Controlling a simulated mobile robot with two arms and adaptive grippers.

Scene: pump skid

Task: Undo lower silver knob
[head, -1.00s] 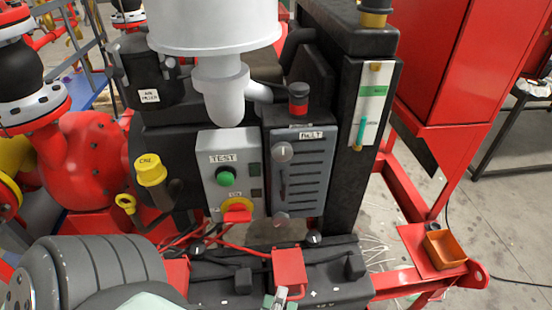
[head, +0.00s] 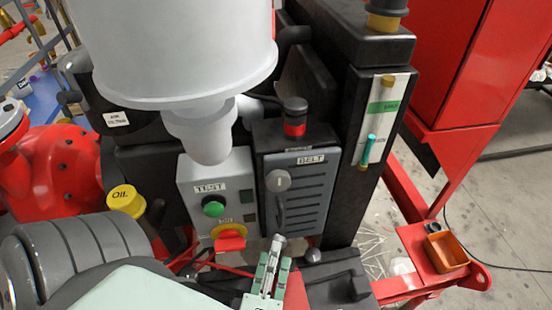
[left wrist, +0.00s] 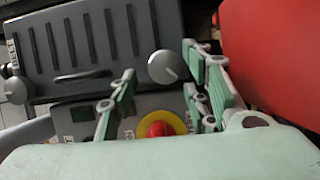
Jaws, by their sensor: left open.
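The lower silver knob (head: 279,241) is at the bottom of the dark ribbed BELT cover (head: 310,205), partly hidden by my left gripper. The upper silver knob (head: 277,180) is above it on the same cover. My left gripper (head: 272,256), with pale green fingers, is open just below the lower knob. In the left wrist view the lower knob (left wrist: 165,67) shows between the open fingertips (left wrist: 160,60), with no clear contact visible. The upper knob (left wrist: 13,90) is at that view's left edge. My right gripper is not in view.
The grey TEST panel (head: 190,175) with a green button (head: 213,207) and a red knob on yellow (head: 230,238) is left of the cover. A large grey cylinder (head: 180,50) hangs above. An orange tray (head: 446,252) sits on the red frame at right.

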